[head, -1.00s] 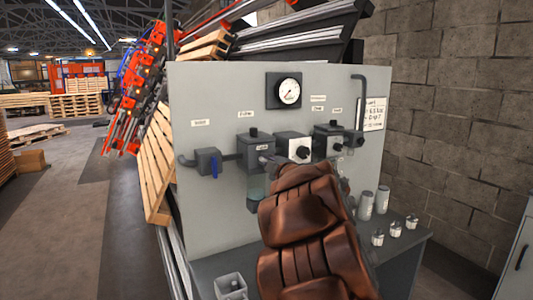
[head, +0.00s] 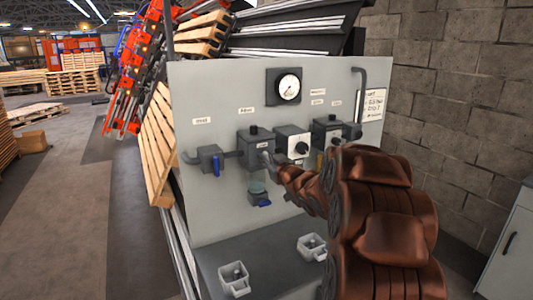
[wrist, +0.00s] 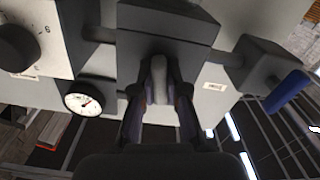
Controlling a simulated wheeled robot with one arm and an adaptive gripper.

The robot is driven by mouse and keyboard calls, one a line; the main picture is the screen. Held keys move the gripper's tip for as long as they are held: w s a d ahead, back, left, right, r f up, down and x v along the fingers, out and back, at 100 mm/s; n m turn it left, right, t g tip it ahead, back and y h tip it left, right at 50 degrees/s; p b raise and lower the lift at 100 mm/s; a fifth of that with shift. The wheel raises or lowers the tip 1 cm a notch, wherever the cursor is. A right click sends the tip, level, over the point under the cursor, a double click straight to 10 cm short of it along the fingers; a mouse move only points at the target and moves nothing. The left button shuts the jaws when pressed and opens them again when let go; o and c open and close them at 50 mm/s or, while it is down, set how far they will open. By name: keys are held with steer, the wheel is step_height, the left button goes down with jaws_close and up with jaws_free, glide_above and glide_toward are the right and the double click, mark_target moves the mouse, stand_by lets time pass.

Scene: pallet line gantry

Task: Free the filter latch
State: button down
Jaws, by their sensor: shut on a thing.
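The filter is a dark grey block (head: 255,146) on the grey panel, under a small label, with a greenish clear bowl (head: 257,187) below it. In the wrist view the filter block (wrist: 168,28) fills the top middle. The latch is a light grey rounded tab (wrist: 158,80) on the block's face. My gripper (wrist: 160,92) is shut on the latch, one dark finger on each side. In the head view my gripper (head: 271,160) is at the filter's lower right front, small and partly hidden by my brown arm.
A valve with a blue lever (head: 216,165) is left of the filter. A white regulator with a black knob (head: 301,148) is close on its right. A gauge (head: 289,87) is above. Two small open boxes (head: 234,279) (head: 311,247) stand on the bench below. My arm hides the bench's right side.

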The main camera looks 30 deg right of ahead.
steer(key=shift+m+p, duration=0.6)
steer(key=shift+m, duration=0.7)
steer(key=shift+f, duration=0.1)
steer(key=c, duration=1.2)
jaws_free()
steer(key=s, duration=0.8)
steer(key=s+a, duration=0.1)
steer(key=s, duration=0.3)
